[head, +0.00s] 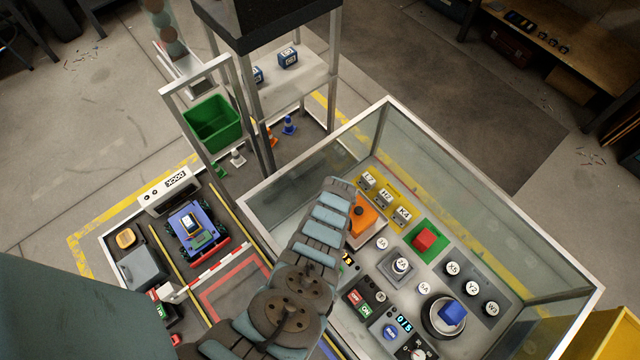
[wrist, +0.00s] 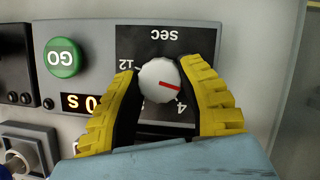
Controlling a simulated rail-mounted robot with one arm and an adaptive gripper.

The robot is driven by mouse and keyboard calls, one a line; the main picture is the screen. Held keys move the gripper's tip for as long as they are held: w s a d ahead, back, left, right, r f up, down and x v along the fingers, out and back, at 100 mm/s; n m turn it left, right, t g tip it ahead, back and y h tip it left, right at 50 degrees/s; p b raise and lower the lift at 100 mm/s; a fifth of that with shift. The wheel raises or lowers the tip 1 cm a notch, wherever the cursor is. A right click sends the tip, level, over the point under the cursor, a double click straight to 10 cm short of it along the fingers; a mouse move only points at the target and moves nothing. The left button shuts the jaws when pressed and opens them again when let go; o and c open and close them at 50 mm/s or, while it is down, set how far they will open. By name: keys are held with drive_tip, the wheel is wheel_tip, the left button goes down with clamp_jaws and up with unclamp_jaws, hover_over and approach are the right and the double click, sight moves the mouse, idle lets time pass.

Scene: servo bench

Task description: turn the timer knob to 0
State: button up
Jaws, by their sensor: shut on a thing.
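In the wrist view, the timer knob (wrist: 158,86) is a round white knob with a red pointer mark on a dark dial plate. The plate has upside-down "SEC", "12" and "4" marks. The red mark points right and slightly down, just above the "4". My gripper (wrist: 163,84) is shut on the knob, one yellow-and-black finger on each side. The fingers hide parts of the dial, and no 0 mark shows. A lit display (wrist: 92,104) left of the knob is partly covered by the left finger. In the head view my arm hides the gripper and the knob.
A green GO button (wrist: 62,57) sits left of the dial. A toggle or key panel (wrist: 28,150) lies at lower left. In the head view, glass walls (head: 468,178) surround the panel. An orange block (head: 365,218) and a red button (head: 424,240) stand near my arm.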

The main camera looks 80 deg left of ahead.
drive_tip(key=n+t, duration=0.1)
drive_tip(key=n, duration=0.1)
drive_tip(key=n+h, duration=0.1)
drive_tip(key=n, duration=0.2)
drive_tip(key=shift+n+t+b, duration=0.3)
drive_tip(key=shift+t+b, duration=0.1)
idle(0.3)
drive_tip(key=o, duration=1.2)
drive_tip(key=shift+d, duration=0.15)
drive_tip(key=shift+r, duration=0.1)
drive_tip(key=shift+a+r, duration=0.4)
drive_tip(key=shift+r, duration=0.05)
drive_tip(key=shift+v, duration=1)
drive_tip(key=v, duration=0.8)
drive_tip(key=shift+r, duration=0.35)
